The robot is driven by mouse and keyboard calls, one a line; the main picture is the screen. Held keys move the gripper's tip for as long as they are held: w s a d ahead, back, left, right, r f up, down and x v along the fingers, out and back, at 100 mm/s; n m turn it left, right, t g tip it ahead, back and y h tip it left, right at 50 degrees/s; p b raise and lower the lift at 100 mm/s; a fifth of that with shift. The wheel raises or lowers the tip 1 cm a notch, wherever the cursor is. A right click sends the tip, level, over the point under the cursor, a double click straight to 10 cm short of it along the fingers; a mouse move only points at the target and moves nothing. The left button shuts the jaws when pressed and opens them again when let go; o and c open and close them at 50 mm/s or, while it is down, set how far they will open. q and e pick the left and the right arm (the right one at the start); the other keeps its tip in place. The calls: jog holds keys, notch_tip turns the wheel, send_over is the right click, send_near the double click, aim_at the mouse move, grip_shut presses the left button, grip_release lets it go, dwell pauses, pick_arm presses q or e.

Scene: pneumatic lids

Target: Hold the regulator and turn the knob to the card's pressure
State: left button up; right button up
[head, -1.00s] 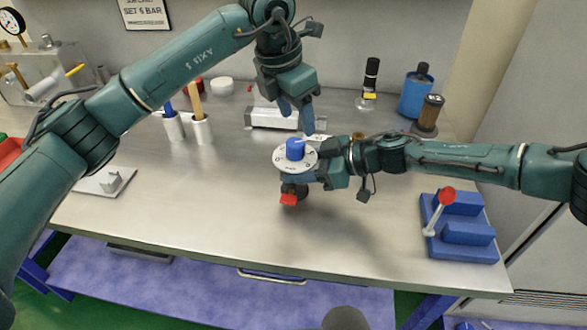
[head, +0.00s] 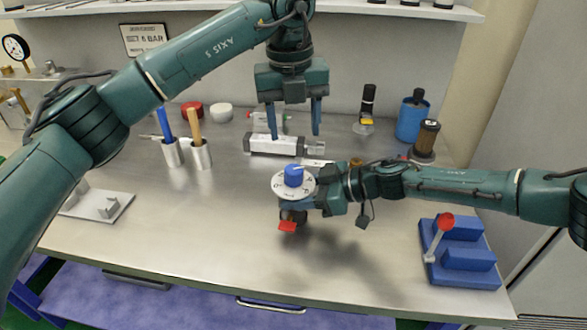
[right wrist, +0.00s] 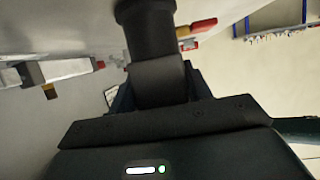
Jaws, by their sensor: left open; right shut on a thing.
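The regulator's blue knob (head: 293,174) sits on a round white dial (head: 280,188); its digits are too small to read surely. The dark body (head: 292,215) hangs below the dial, with a red part (head: 288,226) at its lower end. My right gripper (head: 318,203) is shut on the regulator from the right and holds it above the bench. In the right wrist view the dark body (right wrist: 150,35) runs into the fingers. My left gripper (head: 294,134) is open and empty, its fingertips above and apart from the knob. The wall card (head: 145,38) appears to read "SET 6 BAR".
A grey-white cylinder unit (head: 272,144) lies behind the regulator. Two holders with handles (head: 200,155) stand left of it. A blue block with a red-knobbed lever (head: 462,262) is at the right front. Blue and brown canisters (head: 412,120) stand back right. The front middle bench is clear.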

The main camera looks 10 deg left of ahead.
aim_at(293, 169)
pick_arm(q)
notch_tip(293, 169, down, 10)
jog(key=n, duration=0.4)
jog(key=shift+f+n+g+y, duration=0.2)
jog(key=shift+n+g+y, duration=0.1)
jog(key=shift+n, duration=0.1)
jog(key=shift+c, duration=0.2)
jog(key=c, duration=0.9)
jog(key=shift+c, duration=0.2)
